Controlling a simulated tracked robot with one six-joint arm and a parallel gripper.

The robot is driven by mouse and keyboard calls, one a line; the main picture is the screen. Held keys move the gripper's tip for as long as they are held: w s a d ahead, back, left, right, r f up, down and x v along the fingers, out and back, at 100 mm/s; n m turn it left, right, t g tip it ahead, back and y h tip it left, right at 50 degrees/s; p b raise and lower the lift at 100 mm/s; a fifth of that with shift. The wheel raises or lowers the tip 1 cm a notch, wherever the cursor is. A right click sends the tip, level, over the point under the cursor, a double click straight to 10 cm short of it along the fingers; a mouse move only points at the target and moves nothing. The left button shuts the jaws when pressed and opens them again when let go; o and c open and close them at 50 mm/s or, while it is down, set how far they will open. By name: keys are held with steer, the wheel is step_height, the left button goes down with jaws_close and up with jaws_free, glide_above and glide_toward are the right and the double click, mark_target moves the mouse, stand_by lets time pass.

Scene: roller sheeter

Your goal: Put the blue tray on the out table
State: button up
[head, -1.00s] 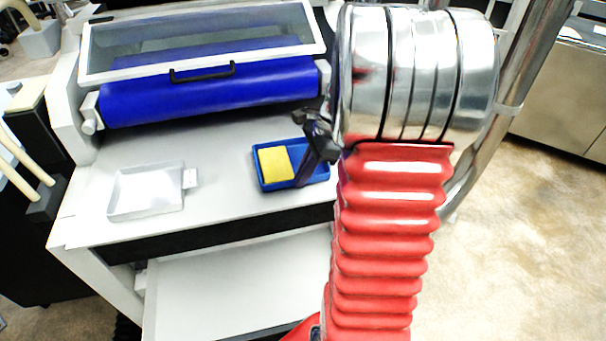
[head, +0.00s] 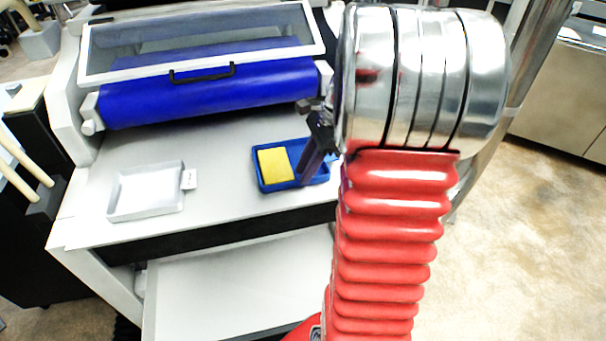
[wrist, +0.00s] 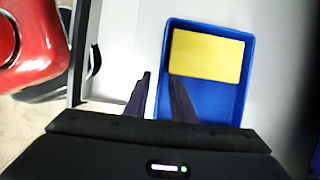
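The blue tray (head: 262,180) lies on the light deck in front of the blue roller, with a yellow block (head: 275,164) inside it. It also shows in the wrist view (wrist: 222,105). My gripper (head: 306,180) is over the tray's right part in the head view. In the wrist view my gripper (wrist: 160,82) has its fingers apart, one outside the tray's left wall and one over its inside, with the wall between them. Whether a finger touches the wall cannot be told. No surface is clearly marked as the out table.
A pale grey tray (head: 146,212) with a small tag stands left on the deck (head: 225,200). The blue roller (head: 210,90) and its framed clear cover (head: 200,45) are behind. A lower white shelf (head: 235,290) is empty. A steel cabinet (head: 560,85) stands at the right.

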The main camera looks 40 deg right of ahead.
steer(key=v, duration=0.9)
steer(key=shift+r, duration=0.2)
stand_by(0.3)
steer(key=s+a+n+t+h, duration=0.1)
steer(key=s+a+n, duration=0.3)
steer(key=a+n, duration=0.7)
steer(key=s+a+r+n+t+h, duration=0.1)
steer(key=s+a+n, duration=0.4)
steer(key=a+n, duration=0.7)
steer(key=a+t+h, duration=0.1)
steer(key=a+h, duration=0.1)
steer(key=a, duration=0.2)
steer(key=shift+a+t, duration=0.3)
steer(key=shift+a, duration=0.05)
